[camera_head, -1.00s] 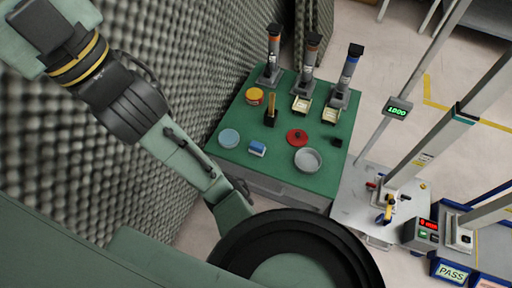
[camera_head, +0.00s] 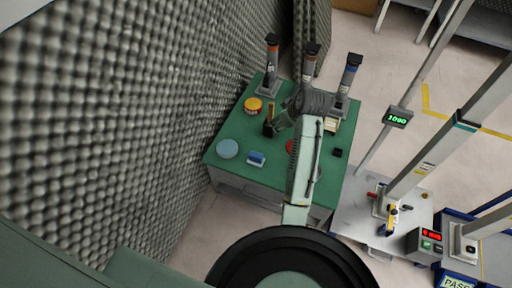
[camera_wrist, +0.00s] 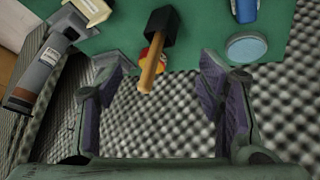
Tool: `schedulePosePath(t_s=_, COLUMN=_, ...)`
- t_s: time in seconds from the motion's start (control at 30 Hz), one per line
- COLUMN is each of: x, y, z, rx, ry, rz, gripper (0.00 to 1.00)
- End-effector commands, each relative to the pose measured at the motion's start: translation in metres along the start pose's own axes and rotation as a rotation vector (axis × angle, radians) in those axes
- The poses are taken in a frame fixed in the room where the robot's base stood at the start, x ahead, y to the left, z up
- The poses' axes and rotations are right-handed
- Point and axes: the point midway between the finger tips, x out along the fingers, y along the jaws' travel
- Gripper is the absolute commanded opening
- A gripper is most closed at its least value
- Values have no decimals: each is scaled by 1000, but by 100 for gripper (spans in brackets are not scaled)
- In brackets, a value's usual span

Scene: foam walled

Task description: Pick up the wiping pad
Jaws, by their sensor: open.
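The wiping pad, a small blue and white block (camera_head: 256,159), lies on the green table top near its front edge. Part of a blue block, likely the same pad, shows at the top edge of the wrist view (camera_wrist: 245,9). My gripper (camera_wrist: 165,88) is open, with its two dark-padded fingers wide apart and nothing held between them. In the head view my gripper (camera_head: 277,126) is over the table, beyond the pad and slightly to its right, apart from it. My arm hides part of the table to the right of the pad.
A light blue disc (camera_head: 228,149) lies left of the pad. A black block with a wooden handle (camera_wrist: 158,45) stands near my gripper, with a yellow tub (camera_head: 253,105) beyond. A red lid (camera_head: 289,147) is partly hidden. Dispensers (camera_head: 271,65) stand behind; foam wall (camera_head: 150,130) borders the left.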

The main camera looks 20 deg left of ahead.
Motion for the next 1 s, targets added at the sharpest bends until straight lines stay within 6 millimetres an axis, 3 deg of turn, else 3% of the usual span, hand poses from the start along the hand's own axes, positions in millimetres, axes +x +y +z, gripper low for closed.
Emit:
schedulePosePath(t_s=0.03, x=17, y=-24, z=12, rx=-88, ry=-43, rz=-112, gripper=61)
schedulePosePath(t_s=0.1, x=31, y=-53, z=25, rx=-203, ry=-77, rz=-246, gripper=61)
schedulePosePath(t_s=0.23, x=41, y=-83, z=39, rx=-323, ry=-96, rz=-390, gripper=61)
schedulePosePath(t_s=0.47, x=70, y=-103, z=48, rx=-351, ry=-99, rz=-425, gripper=61)
schedulePosePath(t_s=0.77, x=97, y=-112, z=51, rx=-351, ry=-98, rz=-418, gripper=61)
schedulePosePath(t_s=1.0, x=128, y=-126, z=56, rx=-349, ry=-98, rz=-419, gripper=61)
